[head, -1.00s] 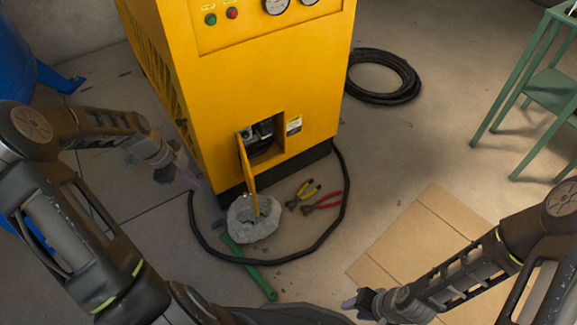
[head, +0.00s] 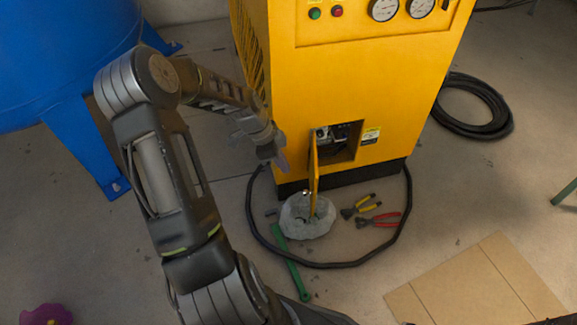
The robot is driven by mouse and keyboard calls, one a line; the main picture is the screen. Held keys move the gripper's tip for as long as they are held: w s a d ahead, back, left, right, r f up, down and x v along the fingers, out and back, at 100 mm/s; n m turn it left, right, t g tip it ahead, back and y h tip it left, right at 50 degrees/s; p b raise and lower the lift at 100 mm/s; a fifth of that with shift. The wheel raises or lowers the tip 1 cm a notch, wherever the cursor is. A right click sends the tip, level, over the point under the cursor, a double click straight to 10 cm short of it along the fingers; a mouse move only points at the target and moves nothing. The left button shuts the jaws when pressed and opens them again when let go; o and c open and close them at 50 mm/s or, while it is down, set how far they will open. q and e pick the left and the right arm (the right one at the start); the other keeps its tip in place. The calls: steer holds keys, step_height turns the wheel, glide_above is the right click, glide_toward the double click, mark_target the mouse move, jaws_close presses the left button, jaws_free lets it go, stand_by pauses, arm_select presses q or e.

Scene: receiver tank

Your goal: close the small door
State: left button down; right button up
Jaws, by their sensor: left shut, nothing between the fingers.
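The small yellow door (head: 314,178) stands open on the front of the yellow cabinet (head: 400,95), swung out from the left edge of a dark opening (head: 338,143). I see it nearly edge-on. Its lower end is at a grey lump with a hollow (head: 300,218), like a stone or rag, on the floor; I cannot tell whether they touch. My left gripper (head: 281,164) is shut and empty, just left of the door and apart from it in the picture. My right gripper is not in view.
Pliers with yellow (head: 366,203) and red (head: 385,219) handles lie right of the grey lump. Cardboard (head: 475,285) lies at front right. A blue tank (head: 65,60) stands left.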

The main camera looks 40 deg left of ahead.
arm_select(q)
steer(key=w+d+f+b, duration=0.3)
steer(key=w+d+f, duration=0.1)
steer(key=f, duration=0.3)
steer(key=shift+w+d+f, duration=0.3)
steer(key=shift+d+f, duration=0.05)
steer(key=shift+d, duration=0.35)
steer(key=shift+w+d+b, duration=0.1)
steer(key=shift+d+b, duration=0.05)
steer(key=shift+b, duration=0.15)
